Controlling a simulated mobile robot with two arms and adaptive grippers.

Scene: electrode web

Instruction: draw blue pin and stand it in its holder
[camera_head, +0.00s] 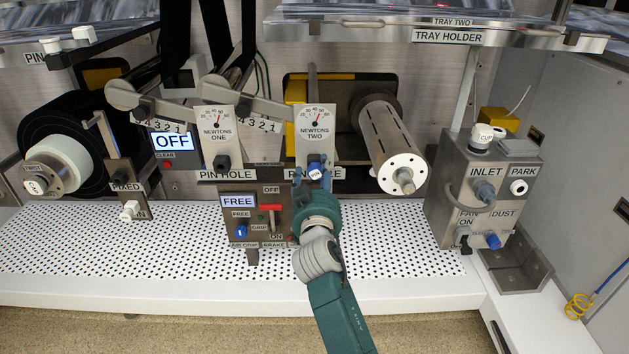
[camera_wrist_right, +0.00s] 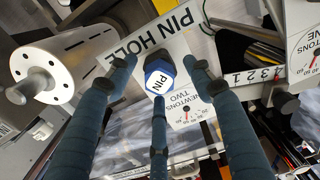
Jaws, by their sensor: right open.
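The blue pin (camera_head: 314,168) has a white end marked PIN and sits in the PIN HOLE plate under the NEWTONS TWO dial (camera_head: 316,124). In the right wrist view the blue pin (camera_wrist_right: 158,82) faces the camera. My right gripper (camera_head: 317,187) is in front of it, and in the wrist view its open fingers (camera_wrist_right: 158,76) spread to the left, right and below the pin. I cannot tell whether any finger touches it. A shelf with a partly cut-off PIN label (camera_head: 36,58) is at the upper left; I cannot tell whether it is the pin's holder. My left gripper is out of view.
The control box with the FREE display (camera_head: 238,202) and red lever (camera_head: 271,207) stands just left of my right gripper. A slotted roller (camera_head: 390,135) juts out to the right. The INLET box (camera_head: 485,185) stands farther right. The perforated white bench (camera_head: 120,248) has clear room.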

